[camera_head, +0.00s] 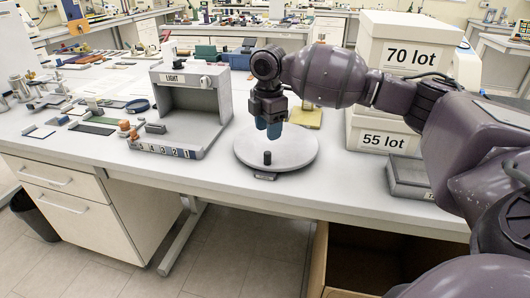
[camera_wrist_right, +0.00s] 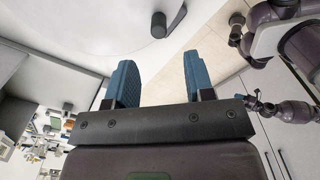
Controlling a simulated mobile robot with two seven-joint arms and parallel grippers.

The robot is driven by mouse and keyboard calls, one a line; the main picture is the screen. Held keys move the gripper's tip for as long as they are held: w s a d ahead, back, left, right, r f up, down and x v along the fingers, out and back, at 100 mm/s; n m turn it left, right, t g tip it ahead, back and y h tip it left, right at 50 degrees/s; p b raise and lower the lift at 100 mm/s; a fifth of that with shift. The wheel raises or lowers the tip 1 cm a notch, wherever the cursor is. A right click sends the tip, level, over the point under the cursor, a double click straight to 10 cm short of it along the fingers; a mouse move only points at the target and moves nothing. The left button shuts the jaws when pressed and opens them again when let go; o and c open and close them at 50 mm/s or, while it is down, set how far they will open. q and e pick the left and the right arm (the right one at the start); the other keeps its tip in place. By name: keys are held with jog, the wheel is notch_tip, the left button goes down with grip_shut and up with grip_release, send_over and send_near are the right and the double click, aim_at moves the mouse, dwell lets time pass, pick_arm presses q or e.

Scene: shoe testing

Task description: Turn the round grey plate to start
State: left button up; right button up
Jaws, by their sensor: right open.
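The round grey plate (camera_head: 298,148) lies flat on the white table near its front edge. A short black knob (camera_head: 267,157) stands upright on the plate's near left part; it also shows at the top of the right wrist view (camera_wrist_right: 158,25). My right gripper (camera_head: 268,128) points down above the plate, with its two blue fingers apart and empty. In the right wrist view, the gap between the fingers (camera_wrist_right: 159,82) is clear, and the knob is beyond the fingertips, apart from them. My left gripper is outside the head view.
A grey light box (camera_head: 222,95) marked LIGHT stands left of the plate. White boxes, 70 lot (camera_head: 380,57) and 55 lot (camera_head: 362,136), stand to the right behind my right arm. A grey device (camera_head: 408,175) sits at the right front. A yellow block (camera_head: 307,117) lies behind the plate.

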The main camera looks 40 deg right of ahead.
aim_at(268, 152)
notch_tip(268, 152, down, 9)
jog(key=shift+w+r+b, duration=0.1)
jog(key=shift+r+b, duration=0.05)
jog(key=shift+b, duration=0.5)
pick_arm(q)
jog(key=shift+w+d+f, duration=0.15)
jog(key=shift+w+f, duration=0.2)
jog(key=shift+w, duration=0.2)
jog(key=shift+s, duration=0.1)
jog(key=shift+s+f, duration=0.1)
pick_arm(e)
grip_shut()
